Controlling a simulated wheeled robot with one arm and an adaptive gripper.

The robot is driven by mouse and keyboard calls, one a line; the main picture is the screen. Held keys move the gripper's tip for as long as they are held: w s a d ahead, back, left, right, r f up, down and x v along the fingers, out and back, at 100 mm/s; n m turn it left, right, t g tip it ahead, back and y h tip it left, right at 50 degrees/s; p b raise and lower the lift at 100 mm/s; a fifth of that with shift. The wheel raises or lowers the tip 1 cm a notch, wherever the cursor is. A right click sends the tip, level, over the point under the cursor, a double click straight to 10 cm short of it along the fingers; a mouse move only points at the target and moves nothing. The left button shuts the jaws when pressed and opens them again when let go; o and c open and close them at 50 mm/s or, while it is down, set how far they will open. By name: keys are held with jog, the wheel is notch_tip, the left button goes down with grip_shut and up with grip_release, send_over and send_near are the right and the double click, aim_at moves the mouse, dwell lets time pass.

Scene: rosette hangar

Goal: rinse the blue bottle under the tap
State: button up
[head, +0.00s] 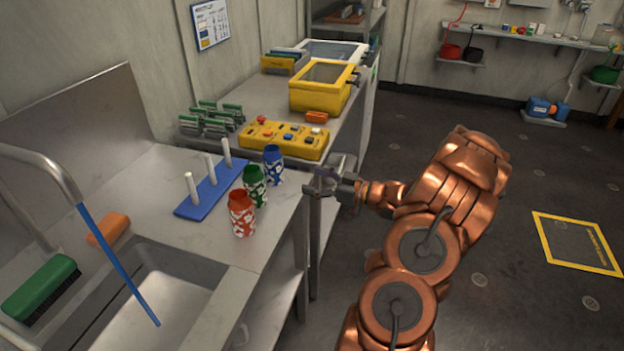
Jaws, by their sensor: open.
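A blue bottle (273,165) with a white pattern stands upright on the steel counter, behind a green bottle (255,186) and a red bottle (241,213) of the same kind. The tap (48,164) is a curved metal spout at the left, over the sink (172,303). A blue line, perhaps water or a rod, runs from its end down into the basin. My gripper (318,181) is open and empty at the counter's right edge, to the right of the blue bottle and apart from it.
A blue rack (212,190) with white pegs lies left of the bottles. A green brush (41,287) and an orange sponge (108,229) sit by the sink. A yellow button panel (283,140) stands behind the bottles. Open floor lies to the right.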

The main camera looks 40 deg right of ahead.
aim_at(274, 155)
jog(key=shift+b+x, duration=0.5)
jog(key=shift+x, duration=5.5)
jog(key=shift+a, duration=0.15)
jog(key=c, duration=1.1)
jog(key=shift+o, duration=0.2)
jog(key=shift+r+p, duration=0.8)
jog(key=shift+r, duration=0.85)
jog(key=shift+r+p, duration=0.55)
jog(key=shift+r, duration=0.45)
jog(key=shift+a, duration=0.1)
